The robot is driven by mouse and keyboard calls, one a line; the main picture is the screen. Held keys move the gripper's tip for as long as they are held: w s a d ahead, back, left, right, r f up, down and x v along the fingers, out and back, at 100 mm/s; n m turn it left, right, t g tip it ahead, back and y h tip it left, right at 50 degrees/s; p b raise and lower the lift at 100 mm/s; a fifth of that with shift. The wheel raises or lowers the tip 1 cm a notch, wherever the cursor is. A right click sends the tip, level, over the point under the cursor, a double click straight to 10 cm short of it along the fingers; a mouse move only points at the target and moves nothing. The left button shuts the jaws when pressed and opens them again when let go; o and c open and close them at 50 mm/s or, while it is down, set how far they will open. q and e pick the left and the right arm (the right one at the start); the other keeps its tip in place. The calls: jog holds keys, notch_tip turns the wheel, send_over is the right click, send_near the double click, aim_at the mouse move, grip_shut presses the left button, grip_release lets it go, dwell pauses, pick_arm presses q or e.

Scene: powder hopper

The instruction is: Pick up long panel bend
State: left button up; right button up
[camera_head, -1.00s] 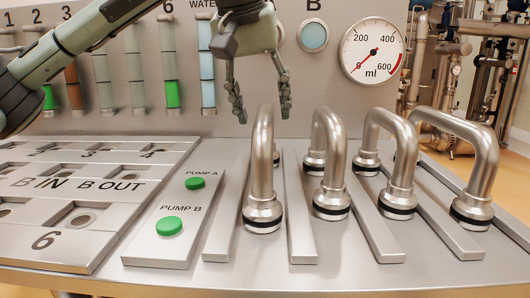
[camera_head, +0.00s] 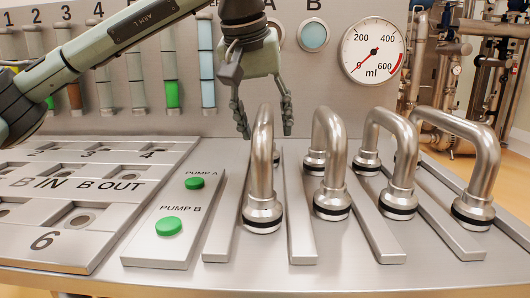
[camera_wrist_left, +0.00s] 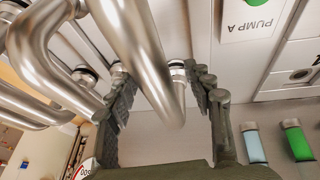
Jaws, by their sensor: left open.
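Several polished steel pipe bends stand in a row on the panel, each an arch with dark-ringed collars at its feet. The leftmost bend (camera_head: 262,165) is right beneath my left gripper (camera_head: 265,130). The rightmost bend (camera_head: 462,130) looks to have the widest span; I cannot tell for sure which is the long one. My left gripper is open and points down, its fingers either side of the leftmost bend's top in the head view. In the left wrist view a bend (camera_wrist_left: 138,45) runs up to the gap between the open fingers (camera_wrist_left: 165,100). Contact cannot be told.
Flat metal bars (camera_head: 300,225) lie between the bends. Left of them are the pump button plate (camera_head: 150,245) with green buttons and a labelled socket panel (camera_head: 30,245). An upright back panel with sight tubes (camera_head: 207,75) and a gauge (camera_head: 373,52) stands behind.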

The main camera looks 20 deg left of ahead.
pick_arm(q)
grip_shut()
dwell(0.4)
jog(key=shift+r, duration=0.1)
